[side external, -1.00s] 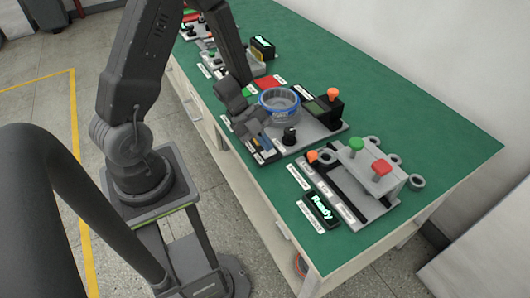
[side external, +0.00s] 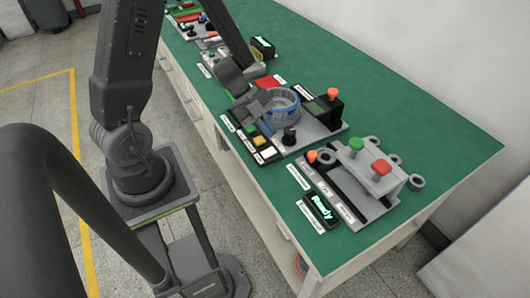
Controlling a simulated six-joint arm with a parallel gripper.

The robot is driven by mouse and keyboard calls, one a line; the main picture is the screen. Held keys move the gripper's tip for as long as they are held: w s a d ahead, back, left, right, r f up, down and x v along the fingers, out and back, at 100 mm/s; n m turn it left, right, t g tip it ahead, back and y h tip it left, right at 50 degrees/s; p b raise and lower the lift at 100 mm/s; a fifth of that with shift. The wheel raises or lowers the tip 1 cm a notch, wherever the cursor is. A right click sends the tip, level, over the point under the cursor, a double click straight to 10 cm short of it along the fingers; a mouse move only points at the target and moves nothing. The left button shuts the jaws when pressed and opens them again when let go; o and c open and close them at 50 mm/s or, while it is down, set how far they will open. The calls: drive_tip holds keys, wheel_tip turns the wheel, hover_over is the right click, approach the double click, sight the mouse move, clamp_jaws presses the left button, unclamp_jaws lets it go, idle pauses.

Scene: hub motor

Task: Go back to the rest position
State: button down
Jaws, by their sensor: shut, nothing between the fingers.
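My gripper (side external: 262,108) is at the left side of the round blue-rimmed hub motor part (side external: 283,103) on the middle station. It is dark grey and shut, with nothing seen between its fingers. From this angle I cannot tell whether it touches the part or how high it is above the station. The part sits on a grey plate and its left edge is partly hidden by my gripper.
A button panel with a yellow button (side external: 260,141) lies in front of my gripper. A black knob (side external: 290,136) and a black block with an orange button (side external: 332,94) are nearby. A grey station (side external: 352,183) with green and red knobs stands nearer. The right side of the green tabletop (side external: 440,130) is clear.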

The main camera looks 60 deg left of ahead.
drive_tip(key=w+a+r+n+t+y, duration=0.25)
drive_tip(key=r+n+y, duration=0.25)
drive_tip(key=r, duration=0.3)
drive_tip(key=w+a+r+n+t+y, duration=0.1)
drive_tip(key=w+r+n+t+y, duration=0.1)
drive_tip(key=r+n+t+y, duration=0.35)
drive_tip(key=s+d+r+n+g+h, duration=0.1)
drive_tip(key=s+d+r+n+g, duration=0.2)
drive_tip(key=s, duration=0.5)
drive_tip(key=s+d+r+n+g+h, duration=0.2)
drive_tip(key=s+d+r+n+g, duration=0.1)
drive_tip(key=s+d+n, duration=0.3)
drive_tip(key=shift+s+r, duration=0.55)
drive_tip(key=shift+s, duration=0.3)
